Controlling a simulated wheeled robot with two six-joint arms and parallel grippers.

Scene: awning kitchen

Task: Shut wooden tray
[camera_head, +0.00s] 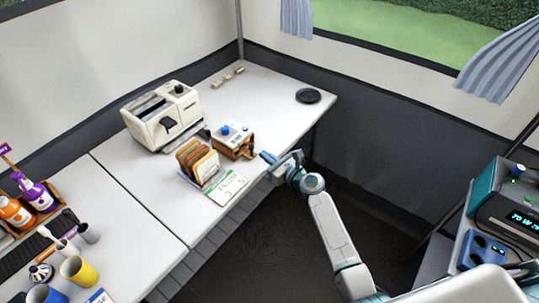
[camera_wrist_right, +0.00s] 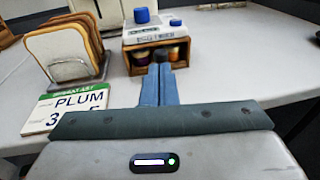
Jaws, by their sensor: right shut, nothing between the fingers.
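The wooden tray (camera_head: 231,151) sits near the table's front edge, under a white box with blue knobs (camera_head: 231,133). In the right wrist view the tray (camera_wrist_right: 129,62) is straight ahead, with several small jars (camera_wrist_right: 172,54) in it. How far the tray stands out from the box is hard to tell. My right gripper (camera_head: 267,158) is just right of the tray at about table height. In the right wrist view its fingers (camera_wrist_right: 157,84) are shut together, empty, pointing at the tray front. They cover part of that front, and contact is unclear. My left gripper is out of view.
A cream toaster (camera_head: 164,115) is behind. A black round dish (camera_head: 308,95) lies at the far right corner. Table is clear between them.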

